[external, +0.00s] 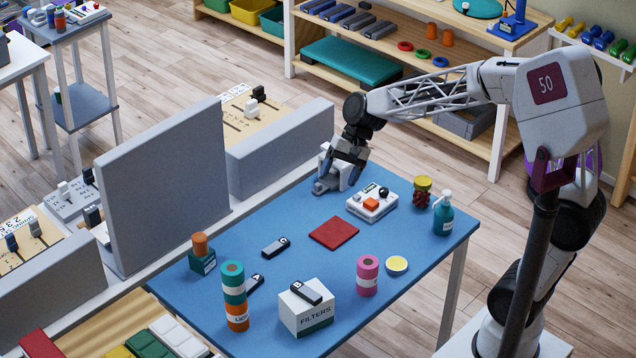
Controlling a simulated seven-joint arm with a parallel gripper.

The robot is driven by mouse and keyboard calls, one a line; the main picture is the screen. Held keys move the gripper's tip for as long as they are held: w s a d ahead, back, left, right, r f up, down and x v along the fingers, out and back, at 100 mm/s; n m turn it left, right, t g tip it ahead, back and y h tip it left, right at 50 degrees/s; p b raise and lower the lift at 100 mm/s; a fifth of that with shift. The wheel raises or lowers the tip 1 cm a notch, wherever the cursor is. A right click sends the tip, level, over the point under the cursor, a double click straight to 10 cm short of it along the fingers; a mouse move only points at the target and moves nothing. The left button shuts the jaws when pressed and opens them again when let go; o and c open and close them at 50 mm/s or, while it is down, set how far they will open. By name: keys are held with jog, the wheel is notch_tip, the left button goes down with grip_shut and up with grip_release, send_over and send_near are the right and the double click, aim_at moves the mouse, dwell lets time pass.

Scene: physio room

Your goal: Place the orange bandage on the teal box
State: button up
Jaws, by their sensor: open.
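An orange roll with a white band (237,317) stands upright on the blue table, with a teal, white-banded roll (233,280) stacked on top of it. A small dark teal box (202,263) with a white mark stands to the left behind this stack. A plain orange cylinder (200,243) sits on top of that box. My gripper (328,183) is low over the far edge of the table, well away from the rolls and the teal box. It is open, and no object shows in it; its fingertips are small and partly hidden.
A white FILTERS box (307,315) with a black device on top stands right of the stack. A pink roll (367,276), yellow-topped dish (397,264), red pad (334,233), controller (372,202) and teal pump bottle (443,215) stand around. A grey panel (163,185) rises beyond the left edge.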

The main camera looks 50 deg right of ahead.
jog(key=s+d+n+h, duration=0.2)
jog(key=s+d, duration=0.3)
jog(key=s, duration=0.3)
jog(key=s+d+r+n+t+h, duration=0.1)
jog(key=s+d+n+h, duration=0.1)
jog(key=s, duration=0.6)
jog(key=s+d+n+t+h, duration=0.1)
jog(key=s+d+n+h, duration=0.1)
jog(key=s+d, duration=0.5)
jog(key=shift+s+d+r+n+h, duration=0.2)
jog(key=shift+s+d+n+h, duration=0.2)
jog(key=shift+s+n, duration=0.4)
